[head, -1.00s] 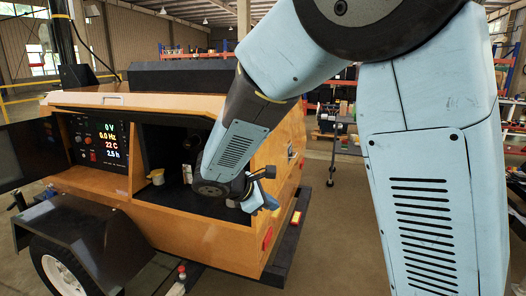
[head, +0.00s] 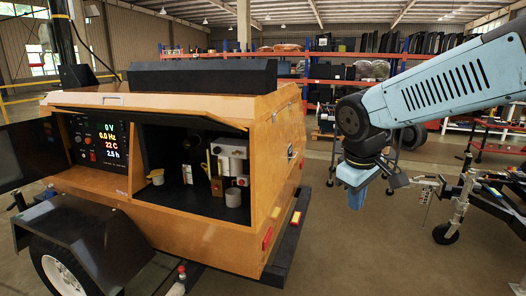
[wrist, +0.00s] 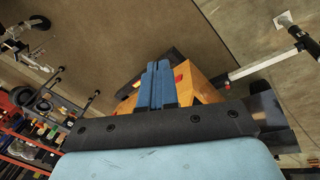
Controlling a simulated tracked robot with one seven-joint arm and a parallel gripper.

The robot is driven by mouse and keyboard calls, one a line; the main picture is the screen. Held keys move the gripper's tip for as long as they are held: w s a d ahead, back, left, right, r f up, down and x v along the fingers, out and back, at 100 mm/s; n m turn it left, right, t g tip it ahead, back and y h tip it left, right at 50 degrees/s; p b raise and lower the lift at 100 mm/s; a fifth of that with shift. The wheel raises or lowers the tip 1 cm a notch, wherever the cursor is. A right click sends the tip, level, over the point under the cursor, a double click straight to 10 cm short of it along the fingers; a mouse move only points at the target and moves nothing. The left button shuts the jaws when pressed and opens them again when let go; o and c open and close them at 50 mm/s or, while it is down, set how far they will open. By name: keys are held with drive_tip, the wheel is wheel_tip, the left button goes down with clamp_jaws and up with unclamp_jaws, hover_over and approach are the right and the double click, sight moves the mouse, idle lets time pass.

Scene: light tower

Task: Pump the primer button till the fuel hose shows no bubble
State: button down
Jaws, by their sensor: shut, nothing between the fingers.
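The orange light tower body (head: 180,228) has an open bay on its right side. Inside the bay sits a white filter or pump unit (head: 231,160) with a grey cylinder (head: 233,197) below it. I cannot make out the primer button, the fuel hose or any bubble at this size. My gripper (head: 356,200) hangs in free air to the right of the tower, pointing down and well apart from the bay. Its blue fingers are together and empty in the wrist view (wrist: 157,70).
A control panel (head: 97,141) with lit readings of 0 V, 0.0 Hz, 22 C and 2.5 h is left of the bay. A black bumper (head: 284,250) runs along the tower's right end. A trailer hitch with a wheel (head: 447,233) stands far right. The floor between is clear.

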drive_tip(key=s+d+r+m+t, duration=0.1)
drive_tip(key=s+r+m, duration=0.1)
drive_tip(key=s+m, duration=0.1)
drive_tip(key=s+d+r+m+t+y, duration=0.1)
drive_tip(key=s+d+r+m+t, duration=0.1)
drive_tip(key=s+m, duration=0.2)
drive_tip(key=shift+s+r, duration=0.25)
drive_tip(key=shift+s, duration=0.95)
drive_tip(key=shift+a, duration=0.15)
